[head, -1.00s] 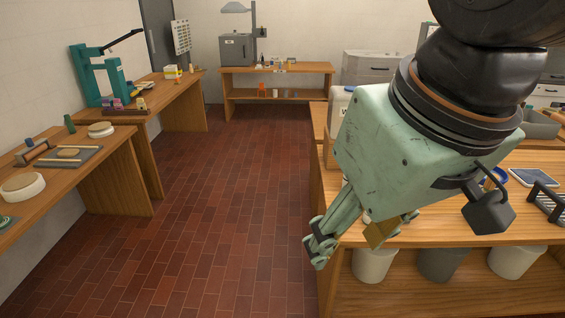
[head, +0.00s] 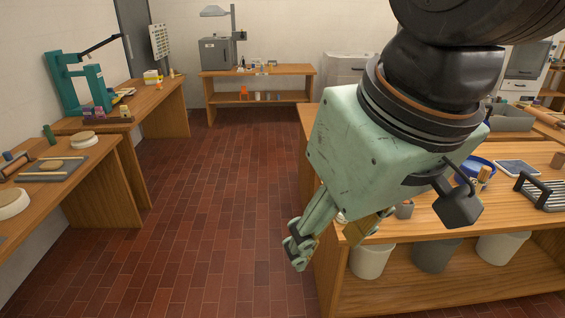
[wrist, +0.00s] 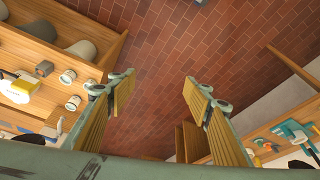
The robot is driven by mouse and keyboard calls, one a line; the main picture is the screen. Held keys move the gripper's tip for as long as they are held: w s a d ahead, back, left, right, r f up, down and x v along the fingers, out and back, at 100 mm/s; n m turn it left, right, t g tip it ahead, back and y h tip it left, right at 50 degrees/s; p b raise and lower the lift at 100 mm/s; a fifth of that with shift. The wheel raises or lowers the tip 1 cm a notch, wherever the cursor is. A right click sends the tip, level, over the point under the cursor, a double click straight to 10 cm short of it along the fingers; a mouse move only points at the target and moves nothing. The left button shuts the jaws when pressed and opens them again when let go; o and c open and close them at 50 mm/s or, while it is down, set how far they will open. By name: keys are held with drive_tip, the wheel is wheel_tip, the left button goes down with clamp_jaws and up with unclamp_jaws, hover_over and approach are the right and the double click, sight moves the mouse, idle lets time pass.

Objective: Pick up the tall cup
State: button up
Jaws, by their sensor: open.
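My gripper (head: 332,240) is open and empty, pointing down at the left edge of the right-hand workbench. In the wrist view its two fingers (wrist: 158,84) are wide apart with only red floor between them. Small cups stand on the workbench at the left of the wrist view: a grey one (wrist: 44,68), a pale one (wrist: 67,76) and another pale one (wrist: 72,103). They are apart from the fingers. I cannot tell which is the tall cup. In the head view a grey cup (head: 404,210) shows beside my gripper, which hides part of that bench.
Benches (head: 100,170) line the left wall. The tiled floor (head: 210,220) between is clear.

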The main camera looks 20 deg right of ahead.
drive_tip(key=w+d+r+n+g+h+p, duration=0.1)
drive_tip(key=w+d+n+g+h, duration=0.1)
drive_tip(key=w+d, duration=0.5)
drive_tip(key=w+d+r+n+g+h+p, duration=0.1)
drive_tip(key=w+d+g+h, duration=0.15)
drive_tip(key=w, duration=0.85)
drive_tip(key=w+d+f+n+g+h+p, duration=0.1)
drive_tip(key=w+d+f+n+g, duration=0.15)
drive_tip(key=w+d, duration=0.45)
drive_tip(key=w+d+f+n+g+h+p, duration=0.15)
drive_tip(key=w+d+f, duration=0.25)
drive_tip(key=w, duration=0.7)
drive_tip(key=w+d+f+n+g+h+p, duration=0.1)
drive_tip(key=w+d+f+n+h, duration=0.1)
drive_tip(key=w+d+f, duration=0.35)
drive_tip(key=w+d+f+n+g+h, duration=0.1)
drive_tip(key=w+d+f+h, duration=0.15)
drive_tip(key=w+f, duration=0.65)
drive_tip(key=w+d+f+n+h+p, duration=0.1)
drive_tip(key=w+d+f+h, duration=0.1)
drive_tip(key=f, duration=0.6)
drive_tip(key=w+d+f+n+h, duration=0.2)
drive_tip(key=w+f, duration=0.2)
drive_tip(key=f, duration=0.5)
drive_tip(key=shift+f+n+h+p, duration=0.25)
drive_tip(key=shift+n+h+p, duration=0.05)
drive_tip(key=shift+h+p, duration=0.1)
drive_tip(key=shift+w+d, duration=0.1)
drive_tip(key=shift+d, duration=0.1)
